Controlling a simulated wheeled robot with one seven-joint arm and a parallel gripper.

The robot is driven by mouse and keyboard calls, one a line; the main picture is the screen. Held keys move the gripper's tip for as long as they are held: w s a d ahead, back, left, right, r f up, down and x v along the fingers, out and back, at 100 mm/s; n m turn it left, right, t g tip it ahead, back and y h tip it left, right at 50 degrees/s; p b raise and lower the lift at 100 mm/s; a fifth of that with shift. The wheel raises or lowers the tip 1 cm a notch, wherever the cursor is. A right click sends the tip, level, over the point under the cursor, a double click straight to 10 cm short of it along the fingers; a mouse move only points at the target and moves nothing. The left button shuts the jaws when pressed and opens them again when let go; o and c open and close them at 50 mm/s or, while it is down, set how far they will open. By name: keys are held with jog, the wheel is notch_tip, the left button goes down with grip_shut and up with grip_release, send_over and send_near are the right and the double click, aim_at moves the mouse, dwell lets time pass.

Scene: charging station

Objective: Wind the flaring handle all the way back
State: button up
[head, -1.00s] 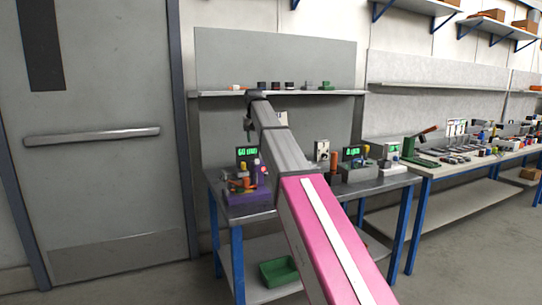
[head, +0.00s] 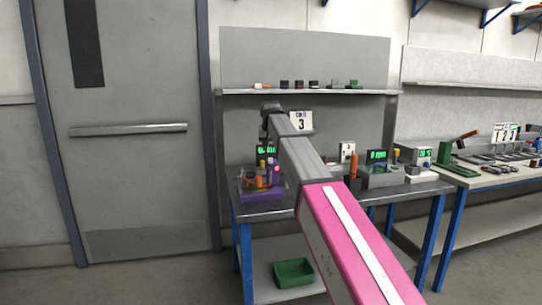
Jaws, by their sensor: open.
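My arm reaches forward from the lower right, and my gripper (head: 265,133) is small and dark at its far end, above the left part of the bench. It is open, with nothing visible in it. Below it, a purple-based device (head: 262,194) with orange and red parts stands on the bench, a green-lit display (head: 265,151) behind it. An upright orange piece (head: 354,165) stands right of my arm, by a grey device (head: 381,179) with a green display. I cannot tell which part is the flaring handle; my arm hides the middle of the bench.
The metal bench (head: 262,212) has blue legs, and a green bin (head: 293,273) sits on its lower shelf. A back shelf (head: 300,92) holds several small parts. A closed door (head: 140,185) is at left. A second bench (head: 485,181) at right is crowded. Floor left of the bench is clear.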

aim_at(271, 155)
jog(key=shift+x, duration=2.25)
grip_shut()
